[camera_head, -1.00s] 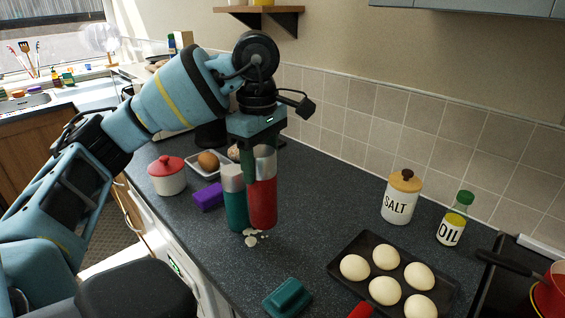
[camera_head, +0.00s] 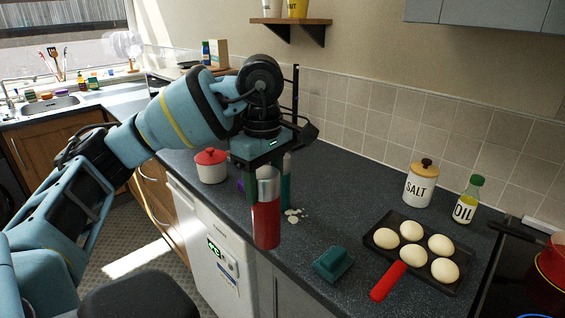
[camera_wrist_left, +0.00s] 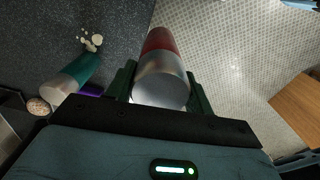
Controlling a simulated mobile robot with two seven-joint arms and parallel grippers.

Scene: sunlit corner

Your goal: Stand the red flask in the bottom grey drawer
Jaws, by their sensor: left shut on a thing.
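The red flask (camera_head: 265,222) with a silver cap is upright in my left gripper (camera_head: 263,176), which is shut on its cap end. In the left wrist view, the flask (camera_wrist_left: 158,45) sits between both fingers (camera_wrist_left: 160,88), with the pale floor below it on one side and the worktop on the other. In the head view it hangs in front of the worktop's front edge. A grey front (camera_head: 292,294) shows below the worktop right of the white appliance; I cannot tell which drawer it is or whether any is open. My right gripper is not in view.
A teal flask (camera_wrist_left: 77,77) stands on the worktop behind, near crumbs (camera_head: 296,215). The floor (camera_head: 134,262) is clear.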

